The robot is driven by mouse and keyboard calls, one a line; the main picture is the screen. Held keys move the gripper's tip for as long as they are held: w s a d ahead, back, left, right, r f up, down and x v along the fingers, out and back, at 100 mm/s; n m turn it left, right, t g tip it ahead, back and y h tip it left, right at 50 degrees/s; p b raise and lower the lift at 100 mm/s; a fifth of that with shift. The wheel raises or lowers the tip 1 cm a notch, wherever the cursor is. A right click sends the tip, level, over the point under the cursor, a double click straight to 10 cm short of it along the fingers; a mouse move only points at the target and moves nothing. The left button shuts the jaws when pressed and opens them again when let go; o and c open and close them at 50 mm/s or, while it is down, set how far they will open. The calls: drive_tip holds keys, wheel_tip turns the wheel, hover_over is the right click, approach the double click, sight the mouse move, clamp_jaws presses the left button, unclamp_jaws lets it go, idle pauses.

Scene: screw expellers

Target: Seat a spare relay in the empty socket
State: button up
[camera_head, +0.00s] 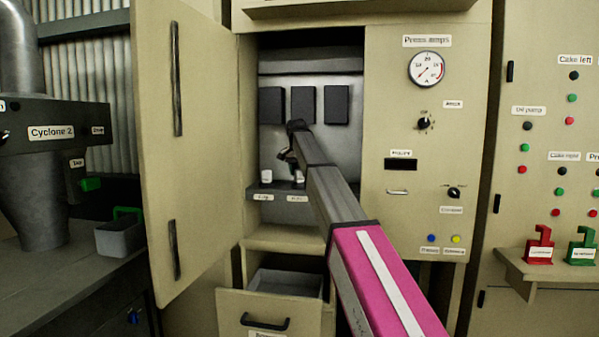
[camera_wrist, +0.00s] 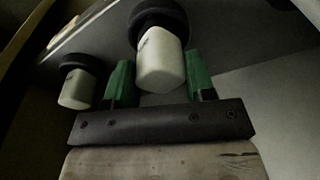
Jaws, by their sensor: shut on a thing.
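My gripper (camera_head: 287,156) reaches into the open cabinet, above the small shelf (camera_head: 264,189). In the wrist view its two green fingers (camera_wrist: 161,76) stand on either side of a white relay (camera_wrist: 163,62) with a dark round end, and are shut on it. A second white relay (camera_wrist: 75,88) with a dark round base (camera_wrist: 86,62) is to its left, apart from the fingers. In the head view, one white relay (camera_head: 266,176) is at the shelf's left and another (camera_head: 299,176) at its right, partly behind my arm. I cannot make out an empty socket.
Three dark blocks (camera_head: 305,104) are mounted on the cabinet's back wall. The cabinet door (camera_head: 190,130) stands open at left. An open drawer (camera_head: 268,311) juts out below. The gauge panel (camera_head: 425,150) borders the opening at right.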

sight(298, 170)
drive_tip(key=shift+f, duration=0.4)
drive_tip(key=o, duration=0.7)
drive_tip(key=shift+c, duration=0.2)
drive_tip(key=shift+s+a+r, duration=0.15)
drive_tip(key=shift+s+r, duration=0.1)
drive_tip(key=shift+r, duration=1.55)
drive_tip(key=shift+s+a+r, duration=0.1)
drive_tip(key=shift+s+r, duration=0.1)
drive_tip(key=shift+r, duration=1.6)
drive_tip(key=shift+s+a+r, duration=0.15)
drive_tip(key=shift+s+r, duration=0.1)
drive_tip(key=shift+r, duration=1.55)
